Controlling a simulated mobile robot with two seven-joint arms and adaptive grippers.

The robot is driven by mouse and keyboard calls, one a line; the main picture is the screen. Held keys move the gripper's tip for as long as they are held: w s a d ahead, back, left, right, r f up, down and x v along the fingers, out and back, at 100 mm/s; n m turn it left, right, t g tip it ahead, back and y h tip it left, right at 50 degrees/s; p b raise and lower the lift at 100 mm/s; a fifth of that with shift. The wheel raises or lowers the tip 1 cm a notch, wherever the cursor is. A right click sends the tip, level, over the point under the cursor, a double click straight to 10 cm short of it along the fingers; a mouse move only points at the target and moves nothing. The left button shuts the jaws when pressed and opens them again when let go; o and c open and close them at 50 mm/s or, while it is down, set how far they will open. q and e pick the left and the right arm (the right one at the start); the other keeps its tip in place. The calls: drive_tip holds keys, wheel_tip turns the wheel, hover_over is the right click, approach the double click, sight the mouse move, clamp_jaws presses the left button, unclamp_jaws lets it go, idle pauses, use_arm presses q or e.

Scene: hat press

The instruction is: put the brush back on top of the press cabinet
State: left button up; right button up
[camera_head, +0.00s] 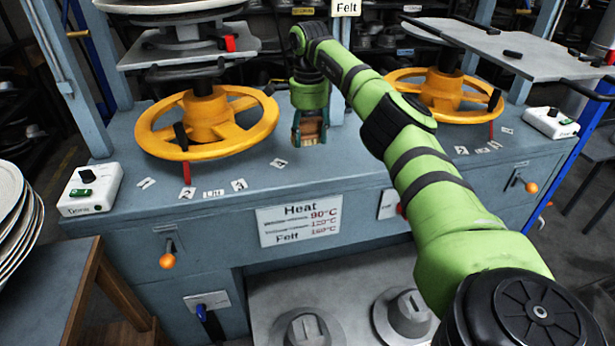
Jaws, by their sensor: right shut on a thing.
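The brush (311,129) shows as a small brown and tan block, mostly hidden by the gripper. My right gripper (310,136) points down and is shut on it, with its teal fingers on either side. They are over the blue-grey top of the press cabinet (330,168), between the two yellow handwheels. I cannot tell whether the brush touches the top. My left gripper is not in view.
Yellow handwheels stand at left (160,145) and right (425,98). White control boxes sit at the left (92,190) and right (551,122) ends. Small numbered labels lie on the top. Plates (15,215) are stacked at far left. The top's front strip is mostly clear.

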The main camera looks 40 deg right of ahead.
hover_over(308, 175)
wheel_tip(308, 175, down, 5)
drive_tip(key=shift+f, duration=0.15)
wheel_tip(308, 175, down, 4)
drive_tip(key=shift+f+p, duration=0.2)
drive_tip(key=shift+p, duration=0.35)
drive_tip(key=o, duration=1.1)
drive_tip(key=shift+f, duration=0.1)
